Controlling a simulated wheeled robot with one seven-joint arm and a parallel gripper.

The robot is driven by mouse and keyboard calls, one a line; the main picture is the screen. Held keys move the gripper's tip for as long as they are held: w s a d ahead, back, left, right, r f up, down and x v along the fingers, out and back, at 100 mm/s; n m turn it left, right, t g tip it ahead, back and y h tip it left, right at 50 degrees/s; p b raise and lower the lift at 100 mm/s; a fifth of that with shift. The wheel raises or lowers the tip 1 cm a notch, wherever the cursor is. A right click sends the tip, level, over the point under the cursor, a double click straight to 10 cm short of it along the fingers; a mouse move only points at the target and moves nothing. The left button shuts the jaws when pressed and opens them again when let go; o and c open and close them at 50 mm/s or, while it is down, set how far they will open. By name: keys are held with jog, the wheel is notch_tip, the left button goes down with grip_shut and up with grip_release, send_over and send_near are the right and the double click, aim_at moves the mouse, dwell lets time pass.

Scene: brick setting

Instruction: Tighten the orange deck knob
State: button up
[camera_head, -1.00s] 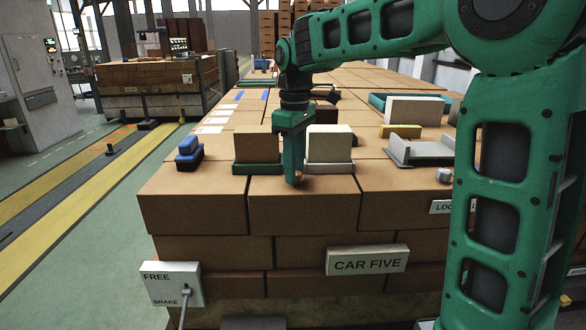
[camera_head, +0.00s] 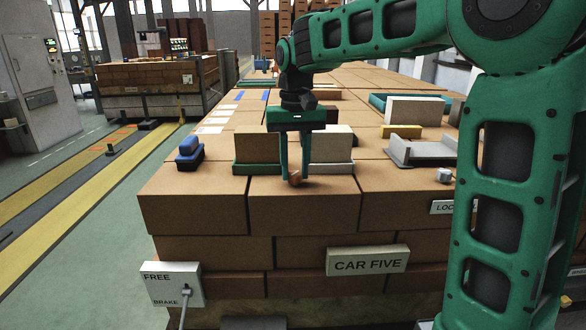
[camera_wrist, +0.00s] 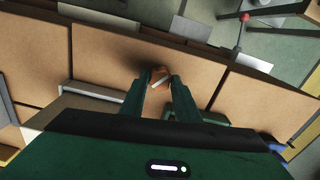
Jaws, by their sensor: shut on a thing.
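The orange deck knob (camera_head: 295,179) sits on top of the brick deck near its front edge. My gripper (camera_head: 295,178) points straight down over it, with one finger on each side. In the wrist view the knob (camera_wrist: 159,75) shows between the fingertips (camera_wrist: 161,80), with a pale strip on its face. The jaws are shut on the knob. Part of the knob is hidden by the fingers.
A brown block in a green tray (camera_head: 257,168) stands left of my gripper, and a pale block in a grey tray (camera_head: 330,168) stands close on the right. A blue brush-like item (camera_head: 188,154) lies farther left.

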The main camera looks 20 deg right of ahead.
aim_at(294, 172)
jog(key=m, duration=0.5)
jog(key=shift+w+d+m, duration=0.1)
jog(key=shift+w+m, duration=0.05)
jog(key=shift+m, duration=2.15)
jog(key=o, duration=1)
jog(key=shift+o, duration=0.2)
notch_tip(294, 172, up, 11)
jog(key=shift+f, duration=0.15)
